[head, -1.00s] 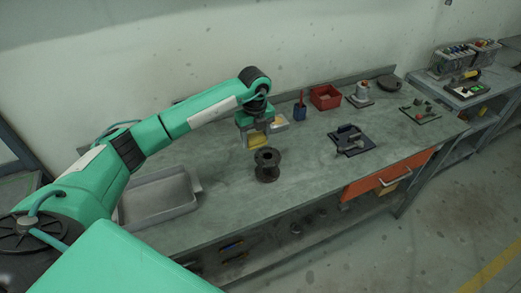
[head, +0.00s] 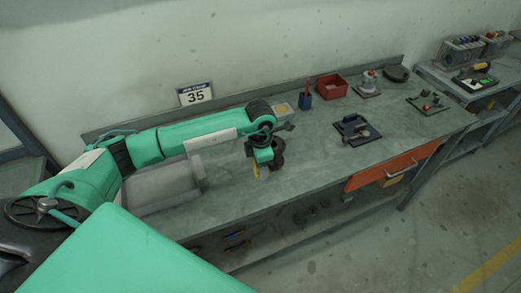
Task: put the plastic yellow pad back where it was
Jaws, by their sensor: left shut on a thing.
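My left gripper (head: 259,167) is shut on the yellow pad (head: 256,173), which shows as a thin, nearly upright yellow strip, edge-on below the gripper. It is over the front half of the bench, just left of and in front of a dark spool-shaped metal part (head: 278,154). The gripper hides part of that dark part. I cannot tell whether the pad touches it or the bench. A small pale tray (head: 284,109) with a tan patch is behind my wrist, partly covered. My right gripper is not in view.
A grey tray (head: 165,188) is at the left of the bench (head: 310,160). A blue cup (head: 305,101), a red bin (head: 331,87) and a dark fixture (head: 352,130) stand to the right. An orange drawer (head: 392,166) is at the front.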

